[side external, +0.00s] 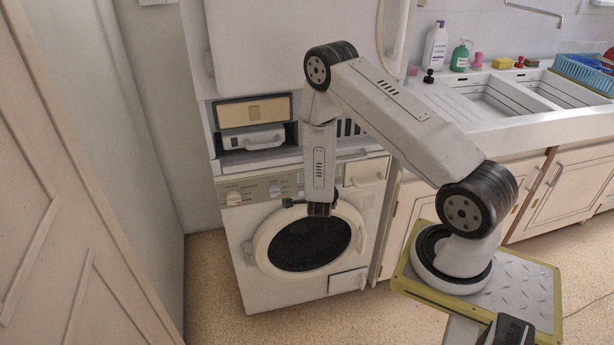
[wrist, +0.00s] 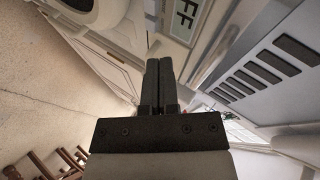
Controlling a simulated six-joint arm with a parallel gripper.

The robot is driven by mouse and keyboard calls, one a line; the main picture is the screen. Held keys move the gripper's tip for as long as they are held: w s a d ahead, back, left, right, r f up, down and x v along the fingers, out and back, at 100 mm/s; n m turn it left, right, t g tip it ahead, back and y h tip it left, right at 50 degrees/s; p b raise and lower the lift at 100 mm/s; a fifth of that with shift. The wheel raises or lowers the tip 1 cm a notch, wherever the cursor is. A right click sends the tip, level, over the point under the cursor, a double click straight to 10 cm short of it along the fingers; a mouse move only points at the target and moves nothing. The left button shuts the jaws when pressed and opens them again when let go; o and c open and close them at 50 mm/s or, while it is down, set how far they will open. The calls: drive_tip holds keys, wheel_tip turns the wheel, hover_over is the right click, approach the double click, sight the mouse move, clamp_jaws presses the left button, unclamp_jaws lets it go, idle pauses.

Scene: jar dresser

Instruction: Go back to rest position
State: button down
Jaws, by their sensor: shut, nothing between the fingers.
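My gripper (side external: 318,210) hangs pointing down in front of the washing machine, near the top of its round door, in the side external view. In the wrist view my gripper (wrist: 159,64) shows two dark fingers side by side, closed together with nothing between them. I cannot tell from the side view whether the fingers touch the machine. The arm is folded, with its elbow raised high above the gripper.
The white washing machine (side external: 251,284) has a dark round door (side external: 309,244). Above it is a unit with a dark slot holding a white handled piece (side external: 264,139). A sink counter (side external: 520,132) with bottles stands right. A panelled door (side external: 75,220) is at left.

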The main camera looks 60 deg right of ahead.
drive_tip(key=w+a+r+n+t+y, duration=0.2)
drive_tip(key=w+a+r+n+y, duration=0.2)
drive_tip(key=a+r+n+y, duration=0.75)
drive_tip(key=s+a+r+n+g, duration=0.3)
drive_tip(key=s+a+r+n, duration=0.5)
drive_tip(key=s+a+n, duration=0.4)
drive_tip(key=a+n, duration=0.1)
drive_tip(key=n, duration=0.2)
drive_tip(key=shift+r+n+g, duration=0.25)
drive_tip(key=shift+n+g, duration=0.1)
drive_tip(key=shift+g, duration=0.05)
